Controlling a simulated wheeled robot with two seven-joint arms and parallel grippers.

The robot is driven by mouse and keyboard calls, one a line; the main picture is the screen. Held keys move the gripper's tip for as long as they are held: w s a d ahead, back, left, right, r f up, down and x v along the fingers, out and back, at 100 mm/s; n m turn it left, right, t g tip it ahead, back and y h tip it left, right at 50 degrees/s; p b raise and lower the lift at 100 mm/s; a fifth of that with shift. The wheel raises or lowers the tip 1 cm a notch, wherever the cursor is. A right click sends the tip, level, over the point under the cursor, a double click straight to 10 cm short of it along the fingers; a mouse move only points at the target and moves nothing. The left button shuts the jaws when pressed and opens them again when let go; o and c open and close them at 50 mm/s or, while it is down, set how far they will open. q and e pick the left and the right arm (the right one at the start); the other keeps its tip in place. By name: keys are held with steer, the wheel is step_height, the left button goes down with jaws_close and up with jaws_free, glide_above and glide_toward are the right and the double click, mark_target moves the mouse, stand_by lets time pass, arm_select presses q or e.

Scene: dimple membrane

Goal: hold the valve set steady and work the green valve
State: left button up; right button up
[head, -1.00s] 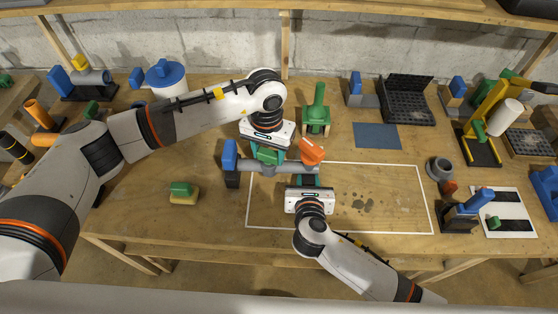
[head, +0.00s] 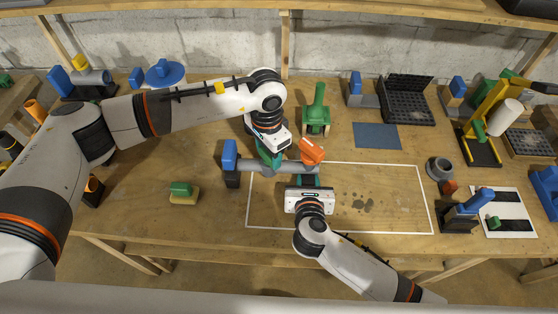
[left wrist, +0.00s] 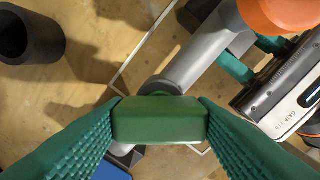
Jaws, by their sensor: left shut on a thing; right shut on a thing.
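The valve set is a grey pipe (head: 290,167) with a blue handle (head: 230,154) at the left and an orange handle (head: 313,150) at the right. My left gripper (head: 267,160) is shut on the green valve handle (left wrist: 158,122), which sits between its teal fingers in the left wrist view; in the head view the fingers mostly hide the handle. My right gripper (head: 308,181) is shut on the valve set near its right end, below the orange handle. Its exact contact is hidden. The pipe (left wrist: 195,55) and orange handle (left wrist: 280,12) also show in the left wrist view.
A green-handled fixture (head: 316,112) stands just behind the valve set. A green and yellow block (head: 183,192) lies to the left. A grey cup (head: 439,168) stands at the right.

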arm_select(q)
steer(key=o, duration=1.2)
step_height(320, 180, up, 15)
steer(key=shift+r, duration=0.1)
steer(key=shift+c, duration=0.5)
